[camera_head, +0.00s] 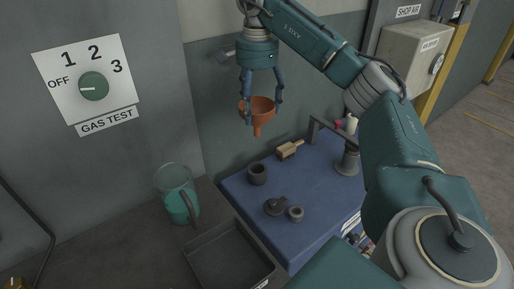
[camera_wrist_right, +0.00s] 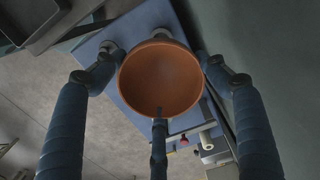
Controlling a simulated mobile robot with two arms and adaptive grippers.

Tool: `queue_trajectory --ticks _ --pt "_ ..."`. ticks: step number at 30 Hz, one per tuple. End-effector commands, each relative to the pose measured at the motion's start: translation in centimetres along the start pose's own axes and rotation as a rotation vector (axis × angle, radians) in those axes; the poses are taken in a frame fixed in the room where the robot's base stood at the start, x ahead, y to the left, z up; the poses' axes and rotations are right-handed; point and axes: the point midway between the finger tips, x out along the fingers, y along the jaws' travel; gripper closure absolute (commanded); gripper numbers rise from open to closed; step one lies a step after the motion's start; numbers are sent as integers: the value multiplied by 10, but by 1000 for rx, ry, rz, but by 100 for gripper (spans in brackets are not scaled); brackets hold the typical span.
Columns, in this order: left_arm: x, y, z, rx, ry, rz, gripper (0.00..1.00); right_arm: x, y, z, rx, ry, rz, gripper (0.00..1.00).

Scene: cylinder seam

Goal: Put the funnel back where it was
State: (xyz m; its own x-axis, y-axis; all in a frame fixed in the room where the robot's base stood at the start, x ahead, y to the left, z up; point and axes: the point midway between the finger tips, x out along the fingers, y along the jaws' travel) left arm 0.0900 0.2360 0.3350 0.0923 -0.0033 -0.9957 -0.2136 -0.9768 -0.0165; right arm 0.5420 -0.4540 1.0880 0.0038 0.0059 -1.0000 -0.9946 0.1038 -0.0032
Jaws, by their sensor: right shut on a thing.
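An orange-brown funnel (camera_head: 261,109) hangs upright with its spout down, above the blue bench. My right gripper (camera_head: 262,104) is shut on it, with its dark fingers around the rim. In the right wrist view the funnel's open mouth (camera_wrist_right: 160,78) faces the camera, with fingers on both sides and one at the near rim. The blue bench top (camera_head: 318,200) lies below and is clear of the spout. My left gripper is not in view.
On the bench are a dark cup (camera_head: 258,174), small dark parts (camera_head: 277,206), a wooden-handled brush (camera_head: 289,150) and a grey stand (camera_head: 347,160). A jug with green liquid (camera_head: 177,200) and a grey tray (camera_head: 225,258) are at left. A gas test dial (camera_head: 93,87) is on the panel.

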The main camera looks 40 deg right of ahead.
Motion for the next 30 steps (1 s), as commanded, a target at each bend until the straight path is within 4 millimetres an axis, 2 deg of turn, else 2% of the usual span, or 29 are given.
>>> queue_trajectory --ticks 1,9,15,22,27,30 --pt "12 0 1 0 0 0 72 24 1 0 -2 0 7 53" --pt "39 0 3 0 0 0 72 96 1 1 -5 -1 5 53" --pt "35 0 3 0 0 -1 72 127 1 0 -4 1 3 53" --pt "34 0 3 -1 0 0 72 143 1 0 -5 1 1 53" --pt "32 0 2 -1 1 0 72 167 1 -1 -4 1 3 53" --pt "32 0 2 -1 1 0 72 174 1 -1 -5 1 0 53"
